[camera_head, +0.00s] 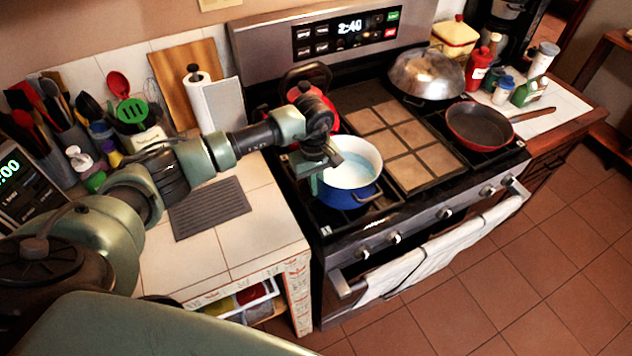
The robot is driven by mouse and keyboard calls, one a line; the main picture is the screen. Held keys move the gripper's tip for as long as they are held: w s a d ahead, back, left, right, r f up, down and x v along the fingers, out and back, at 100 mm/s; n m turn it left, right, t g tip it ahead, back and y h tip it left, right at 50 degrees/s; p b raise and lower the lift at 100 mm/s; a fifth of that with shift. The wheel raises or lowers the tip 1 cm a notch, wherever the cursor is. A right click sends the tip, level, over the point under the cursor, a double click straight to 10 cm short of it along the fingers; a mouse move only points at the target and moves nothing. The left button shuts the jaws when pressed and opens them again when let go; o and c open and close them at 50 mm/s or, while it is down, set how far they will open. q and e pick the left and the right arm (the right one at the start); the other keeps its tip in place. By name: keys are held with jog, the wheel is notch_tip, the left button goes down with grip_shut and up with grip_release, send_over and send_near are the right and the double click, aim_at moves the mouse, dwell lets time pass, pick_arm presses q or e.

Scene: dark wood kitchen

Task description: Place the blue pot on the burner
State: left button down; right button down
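The blue pot (345,197) has a white inside. It is upright at the front left of the stove (421,207), over the front left burner (322,215), whose dark grate shows around it. Whether the pot rests fully on the grate cannot be told. My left gripper (326,170) is at the pot's left rim, with its fingers close to or touching it. The fingers overlap the rim, so I cannot tell if they are closed on it. My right gripper is not in view.
A red pot (333,122) stands behind the blue pot, partly hidden by my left arm. A domed metal lid (427,73) and a red frying pan (480,124) are on the right burners. Paper towels (207,104) and utensils stand on the left counter. A towel hangs on the oven handle.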

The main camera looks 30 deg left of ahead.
pick_arm(q)
jog(key=shift+w+r, duration=0.1)
jog(key=shift+w, duration=0.05)
jog(key=c, duration=1.7)
grip_release()
jog(key=shift+s, duration=0.2)
jog(key=r+b, duration=0.2)
jog(key=r, duration=0.4)
jog(key=r+b, duration=0.2)
jog(key=r, duration=0.4)
jog(key=shift+s+a+b, duration=0.1)
jog(key=shift+s+b, duration=0.1)
jog(key=shift+b, duration=0.2)
